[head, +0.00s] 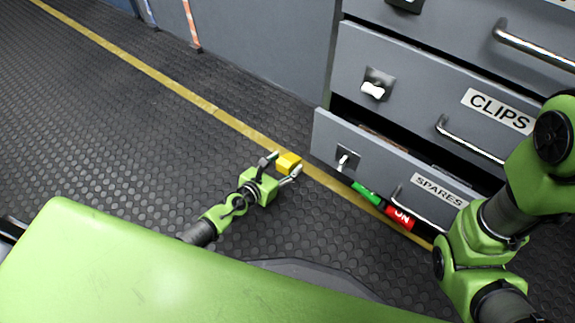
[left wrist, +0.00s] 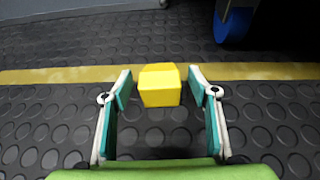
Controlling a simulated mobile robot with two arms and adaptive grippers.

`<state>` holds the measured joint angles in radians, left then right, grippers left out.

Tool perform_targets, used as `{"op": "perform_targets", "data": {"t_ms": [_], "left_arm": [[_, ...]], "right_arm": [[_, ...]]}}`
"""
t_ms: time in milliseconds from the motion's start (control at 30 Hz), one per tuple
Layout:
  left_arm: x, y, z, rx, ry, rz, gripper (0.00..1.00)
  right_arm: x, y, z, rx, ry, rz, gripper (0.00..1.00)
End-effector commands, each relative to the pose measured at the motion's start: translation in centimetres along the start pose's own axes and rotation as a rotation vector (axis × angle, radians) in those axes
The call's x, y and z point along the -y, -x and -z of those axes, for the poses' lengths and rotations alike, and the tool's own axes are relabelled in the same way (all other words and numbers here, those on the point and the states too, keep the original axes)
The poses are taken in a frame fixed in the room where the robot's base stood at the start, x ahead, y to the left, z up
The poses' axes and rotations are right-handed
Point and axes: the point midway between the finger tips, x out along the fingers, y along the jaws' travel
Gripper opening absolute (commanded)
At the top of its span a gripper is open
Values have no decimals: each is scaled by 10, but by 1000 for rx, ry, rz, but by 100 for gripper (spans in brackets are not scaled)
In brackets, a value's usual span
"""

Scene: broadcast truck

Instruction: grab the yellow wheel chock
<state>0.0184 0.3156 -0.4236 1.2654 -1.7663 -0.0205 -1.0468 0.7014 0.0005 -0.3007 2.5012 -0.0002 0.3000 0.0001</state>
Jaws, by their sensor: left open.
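The yellow wheel chock (head: 288,162) lies on the dark studded floor at the yellow floor line, left of the open spares drawer. My left gripper (head: 282,164) is open, with its fingertips on either side of the chock. In the left wrist view the chock (left wrist: 159,87) sits centred between the fingertips of my left gripper (left wrist: 160,82), with a gap on both sides. Part of my right arm shows at the right of the head view, but its gripper is out of view.
The grey spares drawer (head: 375,170) sticks out just right of the chock. A green object (head: 366,193) and a red object (head: 400,217) lie on the floor below it. The clips drawer (head: 425,90) is above. The floor (head: 110,130) to the left is clear.

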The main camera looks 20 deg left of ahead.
Motion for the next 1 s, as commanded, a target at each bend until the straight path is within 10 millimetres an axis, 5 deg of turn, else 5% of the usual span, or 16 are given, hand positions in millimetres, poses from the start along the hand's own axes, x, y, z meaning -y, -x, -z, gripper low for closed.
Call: {"op": "perform_targets", "data": {"t_ms": [133, 400, 600, 1000], "left_arm": [[0, -19, 2, 0, 0, -1, 54], [0, -22, 0, -1, 0, 0, 54], [0, -22, 1, -1, 0, 0, 11], [0, -21, -2, 0, 0, 0, 11]], "right_arm": [[2, 11, 2, 3, 0, 0, 40], [2, 10, 2, 4, 0, -1, 40], [2, 10, 2, 4, 0, -1, 40], [1, 8, 1, 4, 1, -1, 40]]}}
